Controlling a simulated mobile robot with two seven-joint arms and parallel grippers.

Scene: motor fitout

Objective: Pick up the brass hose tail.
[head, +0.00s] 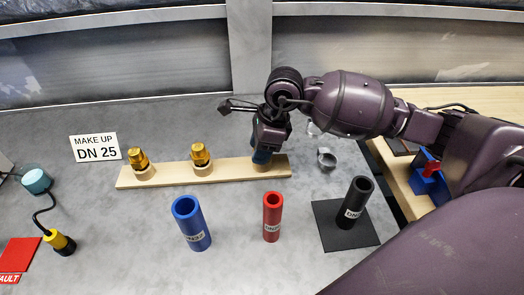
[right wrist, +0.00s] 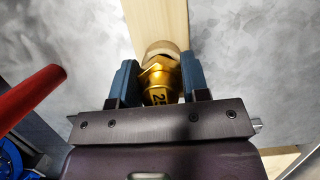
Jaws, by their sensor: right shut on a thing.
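My right gripper (head: 262,156) is at the right end of the wooden rack (head: 232,172), pointing down. In the right wrist view its blue jaws (right wrist: 160,72) are shut on a brass hose tail (right wrist: 157,84) with a hexagonal part and a marking that looks like "25". The tail is at a round wooden seat (right wrist: 161,47) on the rack; I cannot tell whether it is lifted. In the head view the gripper hides this tail. Two other brass tails, a left one (head: 138,158) and a middle one (head: 200,154), stand upright in the rack. My left gripper is not in view.
A blue hose (head: 191,223), a red hose (head: 272,217) and a black hose (head: 356,199) on a black mat (head: 330,234) stand in front. A grey clamp (head: 326,158) lies right of the rack. A sign (head: 95,148) reads "MAKE UP DN 25". A yellow-black plug (head: 61,243) lies left.

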